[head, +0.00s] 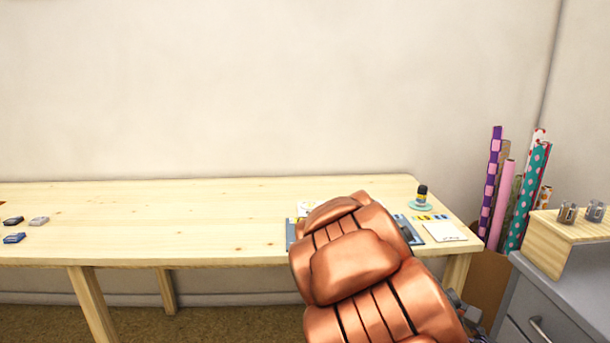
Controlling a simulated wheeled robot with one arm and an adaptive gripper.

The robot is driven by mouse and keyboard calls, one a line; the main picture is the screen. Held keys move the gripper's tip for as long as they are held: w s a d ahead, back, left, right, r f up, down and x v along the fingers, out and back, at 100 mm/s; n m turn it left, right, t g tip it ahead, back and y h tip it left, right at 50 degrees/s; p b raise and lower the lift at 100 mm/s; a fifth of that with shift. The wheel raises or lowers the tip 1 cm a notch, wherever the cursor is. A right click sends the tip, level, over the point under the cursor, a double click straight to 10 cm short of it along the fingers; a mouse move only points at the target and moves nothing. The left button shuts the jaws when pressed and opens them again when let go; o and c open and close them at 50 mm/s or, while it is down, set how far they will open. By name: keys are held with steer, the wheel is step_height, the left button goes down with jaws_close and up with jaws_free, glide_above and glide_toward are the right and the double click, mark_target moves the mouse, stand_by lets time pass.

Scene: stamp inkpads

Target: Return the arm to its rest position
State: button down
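My copper-coloured arm fills the lower middle of the head view, in front of the right part of the wooden table (190,215). My gripper's fingers cannot be made out, so whether it holds anything is not shown. A blue mat (291,234) lies on the table, mostly hidden behind my arm. A stamp (422,193) with a dark top and yellow band stands upright on a teal round base at the back right. A white card (445,232) lies near the right front. Small inkpads (14,238) lie at the far left.
The middle of the table is clear. Several patterned rolls (525,190) stand in a brown bin (487,275) to the right. A grey drawer cabinet (560,290) with a wooden block (548,245) and small metal items is at the far right.

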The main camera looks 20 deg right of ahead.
steer(key=s+a+f+m+t+y, duration=0.1)
steer(key=s+a+y, duration=0.2)
steer(key=a, duration=0.7)
steer(key=s+a+f+m+t+y, duration=0.1)
steer(key=s+a+t+y, duration=0.15)
steer(key=a, duration=0.65)
steer(key=s+a+f+m+t+y, duration=0.15)
steer(key=a+y, duration=0.25)
steer(key=a, duration=0.6)
step_height(320, 180, up, 27)
steer(key=s+p, duration=0.1)
steer(key=p, duration=2.4)
steer(key=shift+s+n, duration=0.35)
steer(key=shift+n, duration=0.1)
